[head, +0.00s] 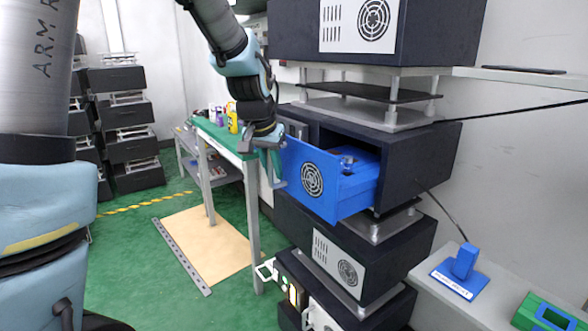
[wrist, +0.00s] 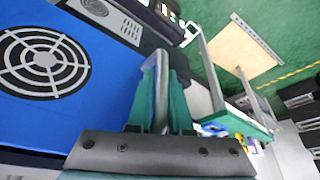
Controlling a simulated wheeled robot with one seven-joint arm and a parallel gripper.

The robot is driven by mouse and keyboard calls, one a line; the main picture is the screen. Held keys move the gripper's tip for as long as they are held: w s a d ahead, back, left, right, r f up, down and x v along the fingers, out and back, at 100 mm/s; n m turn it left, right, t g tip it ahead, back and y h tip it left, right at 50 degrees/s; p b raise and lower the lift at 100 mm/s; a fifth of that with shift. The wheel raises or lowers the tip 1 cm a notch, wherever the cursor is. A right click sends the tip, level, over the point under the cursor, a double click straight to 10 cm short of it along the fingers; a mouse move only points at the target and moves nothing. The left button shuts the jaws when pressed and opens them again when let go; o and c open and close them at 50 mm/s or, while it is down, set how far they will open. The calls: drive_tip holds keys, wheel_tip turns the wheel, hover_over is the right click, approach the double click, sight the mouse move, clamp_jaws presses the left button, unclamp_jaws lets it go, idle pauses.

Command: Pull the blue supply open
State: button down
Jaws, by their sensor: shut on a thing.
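The blue supply (head: 307,180) is a box with a round fan grille on its front. It sticks well out of its slot in the dark housing, with its open top showing and its rear part still inside. In the wrist view its blue front (wrist: 75,100) with the fan grille fills the left side. My gripper (head: 277,162) is at the left edge of that front. In the wrist view my gripper (wrist: 160,100) is shut on the supply's grey metal handle (wrist: 161,85), which runs between the fingers. The far end of the handle is partly hidden.
More dark housings are stacked above (head: 425,30) and below (head: 340,245) the supply. A green-topped table (head: 222,138) with bottles stands behind my gripper. A blue block fixture (head: 462,270) sits on a ledge at right. Green floor is open at left.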

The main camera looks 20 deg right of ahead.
drive_tip(key=shift+s+a, duration=0.1)
drive_tip(key=shift+a, duration=0.85)
drive_tip(key=shift+r, duration=0.1)
drive_tip(key=c, duration=1.1)
unclamp_jaws()
drive_tip(key=b+v, duration=0.1)
drive_tip(key=v, duration=0.9)
drive_tip(key=shift+s+a+r, duration=0.15)
drive_tip(key=shift+r, duration=0.15)
drive_tip(key=s+a+f+n+y, duration=0.1)
drive_tip(key=s+a+f+n, duration=0.1)
drive_tip(key=a+f, duration=0.3)
drive_tip(key=s+a+f+n+g+y, duration=0.1)
drive_tip(key=s+a+f+n, duration=0.1)
drive_tip(key=a+f, duration=0.4)
drive_tip(key=s+a+f+n, duration=0.2)
drive_tip(key=a+f, duration=0.4)
drive_tip(key=a, duration=0.7)
drive_tip(key=shift+s+f+n+g+y, duration=0.2)
drive_tip(key=shift+n+g+y, duration=0.15)
drive_tip(key=shift+n, duration=0.55)
